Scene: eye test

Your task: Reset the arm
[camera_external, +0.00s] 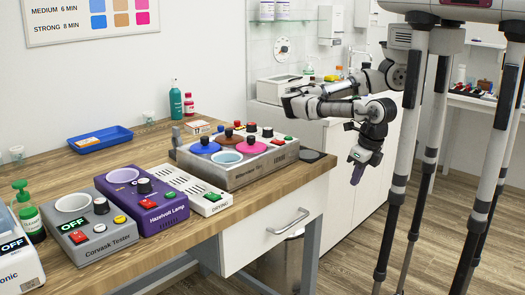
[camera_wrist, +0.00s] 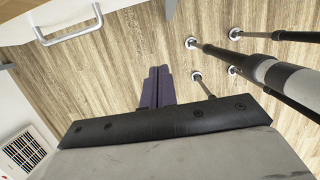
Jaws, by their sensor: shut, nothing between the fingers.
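My arm reaches in from the right in the external view, bent at the elbow beside the wooden table. My gripper (camera_external: 356,175) hangs pointing down, past the table's right end and in front of the white cabinets. Its purple fingers are shut together with nothing between them. In the wrist view my gripper (camera_wrist: 158,72) points over the wooden floor (camera_wrist: 110,75), its two purple fingers side by side. It touches nothing in either view.
The wooden table (camera_external: 158,141) bears the Corvask Tester (camera_external: 104,246), the purple Hazelvolt Lamp (camera_external: 165,217) and a grey box with coloured lids (camera_external: 245,175). A drawer handle (camera_external: 288,222) sticks out below. Grey poles (camera_external: 430,150) stand right of my gripper. Floor beneath it is clear.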

